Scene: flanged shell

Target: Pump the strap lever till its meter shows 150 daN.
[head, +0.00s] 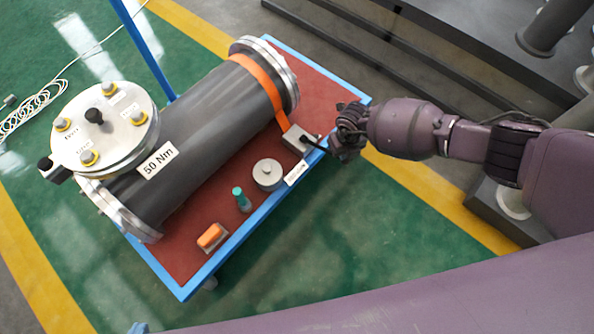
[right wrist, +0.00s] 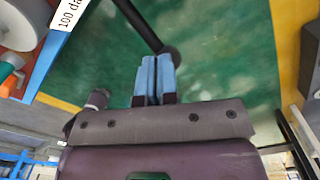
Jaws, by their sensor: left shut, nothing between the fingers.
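The orange strap (head: 262,82) runs over the grey cylinder (head: 205,115) to a small grey ratchet block (head: 299,138) on the cart's far right edge. A short black lever (head: 313,143) sticks out of the block toward my right gripper (head: 338,146). In the right wrist view the lever's dark rod (right wrist: 138,22) ends in a black knob just beyond the blue fingertips (right wrist: 155,62). Those fingers are together; firm contact with the knob cannot be told. A tag (right wrist: 70,12) there reads "100 da", cut off. Only blue tips of my left gripper (head: 140,328) show at the bottom edge, shut and empty.
The blue-edged cart (head: 232,244) carries a round grey weight-like piece (head: 268,174), a green-topped piece (head: 241,199) and an orange block (head: 211,236). A bolted round lid (head: 105,130) and "50 Nm" tag are at left. Green floor in front is clear.

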